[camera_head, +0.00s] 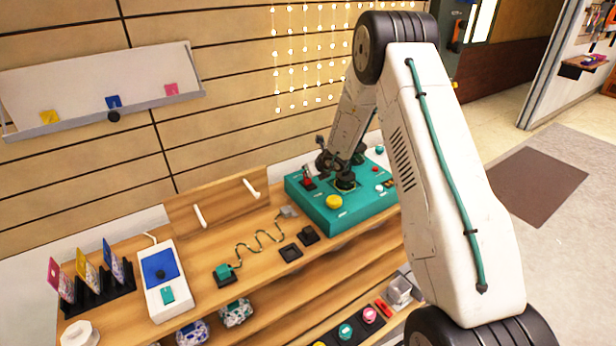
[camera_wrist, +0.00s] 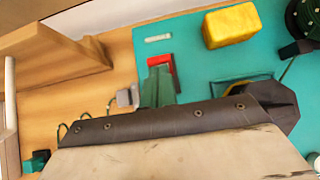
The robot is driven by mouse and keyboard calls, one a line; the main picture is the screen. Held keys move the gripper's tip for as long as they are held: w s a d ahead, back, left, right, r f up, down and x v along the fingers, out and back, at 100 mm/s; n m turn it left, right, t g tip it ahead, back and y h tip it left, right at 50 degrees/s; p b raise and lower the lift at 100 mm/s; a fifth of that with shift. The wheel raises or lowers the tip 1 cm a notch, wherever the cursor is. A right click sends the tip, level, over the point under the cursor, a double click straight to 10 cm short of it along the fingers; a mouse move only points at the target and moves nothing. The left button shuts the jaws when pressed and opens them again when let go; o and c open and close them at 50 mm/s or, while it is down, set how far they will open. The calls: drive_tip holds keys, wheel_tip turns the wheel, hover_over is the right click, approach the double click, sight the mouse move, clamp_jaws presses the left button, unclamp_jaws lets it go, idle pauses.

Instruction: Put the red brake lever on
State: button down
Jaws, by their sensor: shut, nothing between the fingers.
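The teal control box (camera_head: 335,207) stands on the wooden bench. The red brake lever (camera_head: 308,182) shows as a small red part near the box's far left corner, partly hidden by my gripper (camera_head: 322,166). In the wrist view, a red part (camera_wrist: 160,68) sits on the teal box top (camera_wrist: 195,70), behind an upright teal piece (camera_wrist: 157,88). My gripper is shut and empty, very close to the red part; I cannot tell whether they touch. The lever's position is hard to read. Dark and pale parts cover the bottom of the wrist view.
Left on the bench are a wavy wire (camera_head: 258,243), a white panel with a blue screen (camera_head: 161,270) and a card rack (camera_head: 98,293). A shelf (camera_head: 100,95) hangs on the wall.

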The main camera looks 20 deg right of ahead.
drive_tip(key=shift+w+r, duration=0.1)
drive_tip(key=shift+w, duration=0.25)
drive_tip(key=shift+r, duration=0.8)
drive_tip(key=shift+s+r, duration=0.1)
drive_tip(key=shift+r, duration=0.1)
drive_tip(key=s+r, duration=0.3)
drive_tip(key=r, duration=0.5)
drive_tip(key=shift+s+d+r, duration=0.2)
drive_tip(key=shift+s+r, duration=0.2)
